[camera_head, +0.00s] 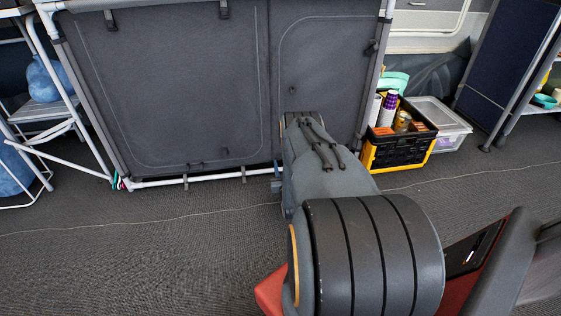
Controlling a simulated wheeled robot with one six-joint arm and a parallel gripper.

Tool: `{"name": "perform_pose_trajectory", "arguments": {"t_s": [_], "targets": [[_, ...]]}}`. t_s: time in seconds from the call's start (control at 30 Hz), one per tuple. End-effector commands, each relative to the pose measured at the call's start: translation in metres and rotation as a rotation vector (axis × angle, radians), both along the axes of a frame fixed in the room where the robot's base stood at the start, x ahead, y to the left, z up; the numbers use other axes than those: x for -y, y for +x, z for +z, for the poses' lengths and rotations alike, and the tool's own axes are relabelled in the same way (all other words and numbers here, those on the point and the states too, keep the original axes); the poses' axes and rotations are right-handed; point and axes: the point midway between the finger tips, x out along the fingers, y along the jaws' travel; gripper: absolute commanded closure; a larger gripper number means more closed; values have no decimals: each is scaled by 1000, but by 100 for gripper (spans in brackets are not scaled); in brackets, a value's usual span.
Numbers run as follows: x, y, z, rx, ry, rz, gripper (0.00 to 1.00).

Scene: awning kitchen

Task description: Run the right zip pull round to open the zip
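A dark grey fabric cabinet (170,80) stands ahead, with two front panels. The right panel (325,70) has a pale zip line (330,18) that runs up its left side, curves at the top left corner and goes right along the top. The panel lies flat. A small dark tab (371,47) shows near its right edge, and a small dark spot (292,90) lower left; I cannot tell if either is the zip pull. My gripper (300,117) is at the far end of my arm, in front of this panel's lower left part. Its fingertips cannot be made out.
A black and yellow crate (398,152) of bottles and a clear lidded box (440,122) stand right of the cabinet. A white folding rack (70,125) with blue containers is at left. A dark blue shelf unit (505,65) stands far right. Carpet (150,240) is clear at left.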

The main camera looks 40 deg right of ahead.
Motion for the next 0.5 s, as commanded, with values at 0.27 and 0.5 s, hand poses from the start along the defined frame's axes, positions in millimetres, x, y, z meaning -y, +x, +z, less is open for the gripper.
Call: {"name": "perform_pose_trajectory", "arguments": {"t_s": [0.27, 0.5], "targets": [[-21, -36, 1, -2, 1, 1, 73], [-25, -42, 0, -1, 1, 1, 73]]}}
